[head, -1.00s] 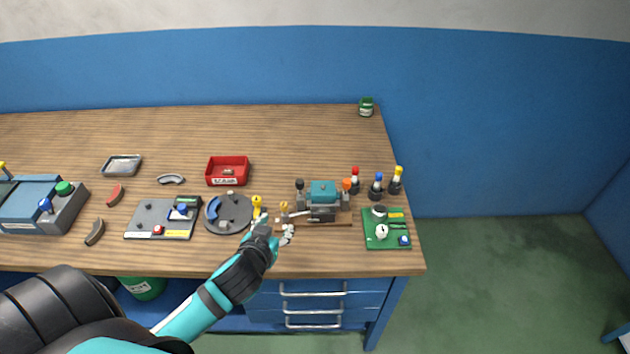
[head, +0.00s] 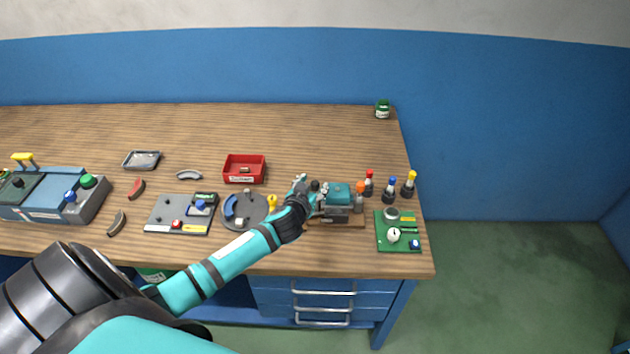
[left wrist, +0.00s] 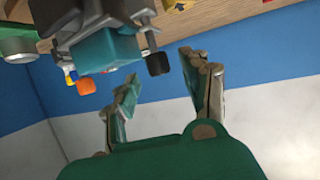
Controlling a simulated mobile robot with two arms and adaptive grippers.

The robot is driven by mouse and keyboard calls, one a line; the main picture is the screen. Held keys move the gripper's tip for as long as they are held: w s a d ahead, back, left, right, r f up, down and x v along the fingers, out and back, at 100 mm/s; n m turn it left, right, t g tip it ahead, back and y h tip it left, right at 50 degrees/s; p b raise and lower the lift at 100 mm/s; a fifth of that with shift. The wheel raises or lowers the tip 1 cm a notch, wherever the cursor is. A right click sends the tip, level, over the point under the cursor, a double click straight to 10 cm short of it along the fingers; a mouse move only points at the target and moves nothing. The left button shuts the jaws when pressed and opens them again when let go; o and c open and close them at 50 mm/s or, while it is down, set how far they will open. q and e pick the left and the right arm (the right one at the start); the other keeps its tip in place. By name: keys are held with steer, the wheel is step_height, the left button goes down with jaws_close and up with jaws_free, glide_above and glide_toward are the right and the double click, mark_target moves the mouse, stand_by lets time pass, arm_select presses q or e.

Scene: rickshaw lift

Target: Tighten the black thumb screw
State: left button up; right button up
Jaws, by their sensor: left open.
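The black thumb screw (head: 315,186) stands at the left end of the teal vise-like device (head: 341,191) near the right end of the bench. In the left wrist view the black screw head (left wrist: 157,63) shows ahead of and between my open fingers, beside the teal block (left wrist: 104,47). My left gripper (head: 312,188) is open and empty, with its fingers on either side of the screw in the head view. Whether they touch it I cannot tell. An orange knob (head: 360,187) sits at the device's right end. My right gripper is not in view.
Red, blue and yellow-topped screwdrivers (head: 391,190) stand right of the device. A green board (head: 385,238) lies in front of them. A round grey plate (head: 250,218) and a red bin (head: 244,169) are to the left. The back of the bench is mostly clear.

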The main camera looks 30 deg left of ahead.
arm_select(q)
steer(key=shift+x, duration=1.25)
steer(key=shift+c, duration=0.2)
jaws_close()
